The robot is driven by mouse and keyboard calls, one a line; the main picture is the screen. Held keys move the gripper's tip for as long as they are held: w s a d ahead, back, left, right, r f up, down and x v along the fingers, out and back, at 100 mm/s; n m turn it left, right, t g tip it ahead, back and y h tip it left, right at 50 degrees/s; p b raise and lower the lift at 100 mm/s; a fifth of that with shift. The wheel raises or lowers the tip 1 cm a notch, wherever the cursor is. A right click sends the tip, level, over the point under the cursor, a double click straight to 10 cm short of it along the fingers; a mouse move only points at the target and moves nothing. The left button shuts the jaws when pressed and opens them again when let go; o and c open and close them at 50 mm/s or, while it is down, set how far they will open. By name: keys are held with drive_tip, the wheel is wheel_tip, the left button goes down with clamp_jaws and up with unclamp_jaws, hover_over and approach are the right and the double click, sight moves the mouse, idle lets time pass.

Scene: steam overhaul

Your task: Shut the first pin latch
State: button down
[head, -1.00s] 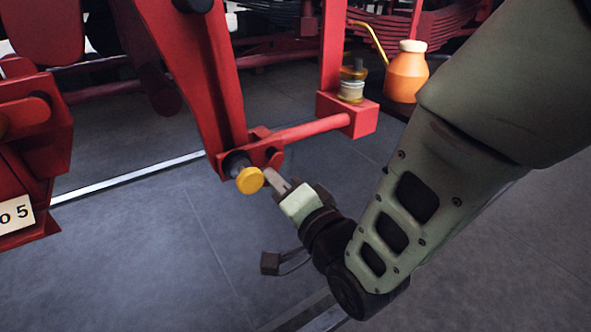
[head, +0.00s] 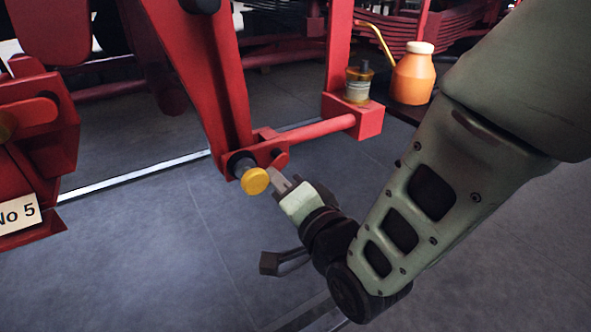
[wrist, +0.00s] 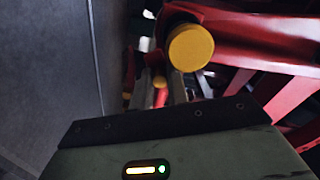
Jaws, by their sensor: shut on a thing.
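The pin latch is at the foot of a red lever (head: 212,90). Its dark pin ends in a round yellow knob (head: 255,181), which also shows large in the wrist view (wrist: 190,47). A small red latch piece (head: 281,160) sits just right of the pin. My gripper (head: 279,184) is at the latch, right beside the yellow knob, with its fingers closed. In the wrist view, a small orange-yellow and red part (wrist: 160,84) shows between the fingers. The fingertips and most of what they grip are hidden.
A red bar runs right to a red block (head: 366,121), which carries a brass-and-glass cup (head: 358,86). An orange oil can (head: 412,78) stands behind it. Red machinery with a "No 5" plate (head: 17,221) is at left. The floor in front is open.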

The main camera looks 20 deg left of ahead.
drive_tip(key=shift+s+a+r+y, duration=0.15)
drive_tip(key=shift+a+r, duration=0.05)
drive_tip(key=shift+r, duration=0.25)
drive_tip(key=shift+s+a+r+y, duration=0.1)
drive_tip(key=shift+a+r+y, duration=0.1)
drive_tip(key=shift+r, duration=0.2)
drive_tip(key=c, duration=2.2)
unclamp_jaws()
drive_tip(key=shift+s+a+r+p, duration=0.1)
drive_tip(key=shift+s+r+p, duration=0.1)
drive_tip(key=shift+r, duration=0.2)
drive_tip(key=shift+s+a+r+p, duration=0.1)
drive_tip(key=shift+r+p, duration=0.1)
drive_tip(key=shift+r, duration=0.2)
drive_tip(key=c, duration=2)
unclamp_jaws()
drive_tip(key=shift+r, duration=0.1)
drive_tip(key=shift+o, duration=0.8)
drive_tip(key=shift+r, duration=0.2)
drive_tip(key=o, duration=0.4)
drive_tip(key=shift+c, duration=0.4)
drive_tip(key=shift+d+f, duration=0.1)
drive_tip(key=shift+f, duration=0.05)
